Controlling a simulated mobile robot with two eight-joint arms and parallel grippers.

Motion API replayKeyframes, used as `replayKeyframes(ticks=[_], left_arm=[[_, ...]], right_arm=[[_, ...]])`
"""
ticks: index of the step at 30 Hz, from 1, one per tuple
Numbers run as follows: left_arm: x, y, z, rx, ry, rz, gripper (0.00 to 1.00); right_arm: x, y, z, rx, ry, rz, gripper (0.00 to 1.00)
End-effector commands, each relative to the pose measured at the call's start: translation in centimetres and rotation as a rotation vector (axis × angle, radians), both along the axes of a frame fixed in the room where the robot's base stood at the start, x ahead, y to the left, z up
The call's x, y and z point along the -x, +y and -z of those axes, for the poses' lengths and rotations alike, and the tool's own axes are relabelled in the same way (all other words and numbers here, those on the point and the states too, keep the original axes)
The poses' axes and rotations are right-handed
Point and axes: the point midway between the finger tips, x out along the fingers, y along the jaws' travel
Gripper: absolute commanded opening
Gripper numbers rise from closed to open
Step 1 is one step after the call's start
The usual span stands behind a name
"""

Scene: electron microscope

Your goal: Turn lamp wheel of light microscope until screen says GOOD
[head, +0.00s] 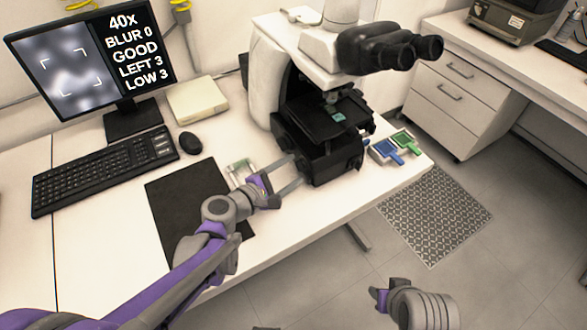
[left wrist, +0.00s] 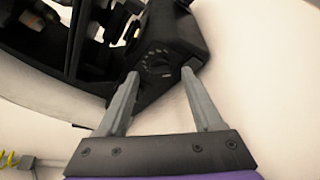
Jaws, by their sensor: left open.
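The light microscope (head: 335,75) stands on the white table, white above with a black stage and black lower base. In the left wrist view a round dark lamp wheel with light marks around it (left wrist: 157,62) shows on the black base. My left gripper (head: 290,175) is open in front of the base; in the left wrist view its two fingers (left wrist: 162,72) stand to either side of the wheel. Contact cannot be told. The screen (head: 92,50) reads 40X, BLUR 0, GOOD, LEFT 3, LOW 3. My right gripper (head: 380,298) is at the lower right, over the floor, away from the table.
A keyboard (head: 103,170), mouse (head: 190,142) and dark mat (head: 188,200) lie left of the microscope. A small pale green item (head: 240,170) is behind my left gripper. Blue (head: 386,151) and green (head: 406,142) items lie right of the base.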

Motion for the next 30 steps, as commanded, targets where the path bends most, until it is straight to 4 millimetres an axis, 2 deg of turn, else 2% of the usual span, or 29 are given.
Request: replayKeyframes(ticks=[6,13,19,30], left_arm=[[3.6,2.7,-1.3,-0.001,-0.001,-0.002,0.68],[6.5,4.8,-2.2,0.000,-0.001,-0.003,0.68],[7.4,5.4,-2.4,0.001,0.000,0.001,0.68],[7.4,5.3,-2.3,0.001,0.000,0.001,0.68]], right_arm=[[0.0,0.0,-1.0,0.000,-0.004,0.000,0.44],[0.0,0.0,-1.7,0.000,-0.006,0.000,0.44],[0.1,0.0,-1.8,0.000,-0.006,0.000,0.44],[0.1,0.0,-1.8,0.000,-0.006,0.000,0.44]])
